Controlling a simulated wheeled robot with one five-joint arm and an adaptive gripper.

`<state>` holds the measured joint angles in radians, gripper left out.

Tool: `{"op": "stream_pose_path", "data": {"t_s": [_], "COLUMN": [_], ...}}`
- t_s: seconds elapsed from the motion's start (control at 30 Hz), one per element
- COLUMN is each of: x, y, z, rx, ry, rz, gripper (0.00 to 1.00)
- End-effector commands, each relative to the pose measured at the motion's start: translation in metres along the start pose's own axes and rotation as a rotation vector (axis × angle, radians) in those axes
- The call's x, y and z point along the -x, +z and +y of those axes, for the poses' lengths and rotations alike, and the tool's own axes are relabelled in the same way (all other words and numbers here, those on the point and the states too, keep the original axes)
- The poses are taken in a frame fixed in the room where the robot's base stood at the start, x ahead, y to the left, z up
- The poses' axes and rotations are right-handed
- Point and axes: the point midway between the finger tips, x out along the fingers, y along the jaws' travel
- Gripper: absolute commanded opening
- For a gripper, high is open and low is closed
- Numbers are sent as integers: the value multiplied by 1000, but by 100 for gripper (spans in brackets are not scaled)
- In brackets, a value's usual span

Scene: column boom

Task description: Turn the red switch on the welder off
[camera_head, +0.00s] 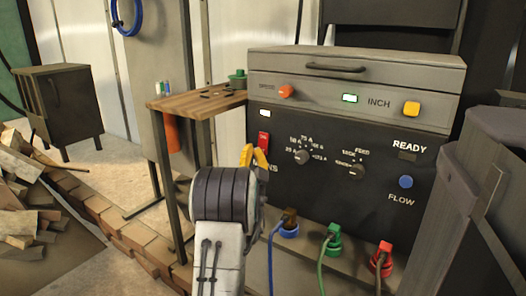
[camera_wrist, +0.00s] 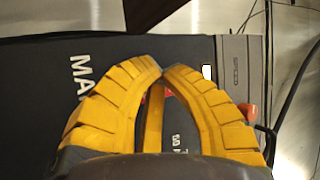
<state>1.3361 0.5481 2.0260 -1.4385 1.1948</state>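The welder (camera_head: 340,130) is a dark-fronted box with a grey top. Its red switch (camera_head: 263,139) sits at the left of the front panel. My gripper (camera_head: 255,157) has yellow fingers and is just below the switch in the head view, hiding part of the label there. In the wrist view my gripper (camera_wrist: 163,70) has its curved fingertips together, with nothing seen held between them. A small red-orange patch, likely the switch (camera_wrist: 168,92), shows behind the fingers, mostly hidden. I cannot tell whether the fingers touch it or which way it is set.
An orange knob (camera_head: 286,91), a yellow button (camera_head: 411,108), two dials (camera_head: 302,156) and a blue button (camera_head: 405,181) are on the welder. Cables plug in below, including a red plug (camera_head: 381,258). A small wooden table (camera_head: 200,103) stands close at the left.

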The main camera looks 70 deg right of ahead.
Motion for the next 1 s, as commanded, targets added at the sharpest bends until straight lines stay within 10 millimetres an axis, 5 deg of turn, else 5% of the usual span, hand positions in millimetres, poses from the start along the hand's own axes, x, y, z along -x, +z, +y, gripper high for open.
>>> {"op": "stream_pose_path", "data": {"t_s": [1.0], "x": [0], "y": [0], "z": [0], "rx": [0], "ry": [0], "rz": [0], "gripper": [0]}}
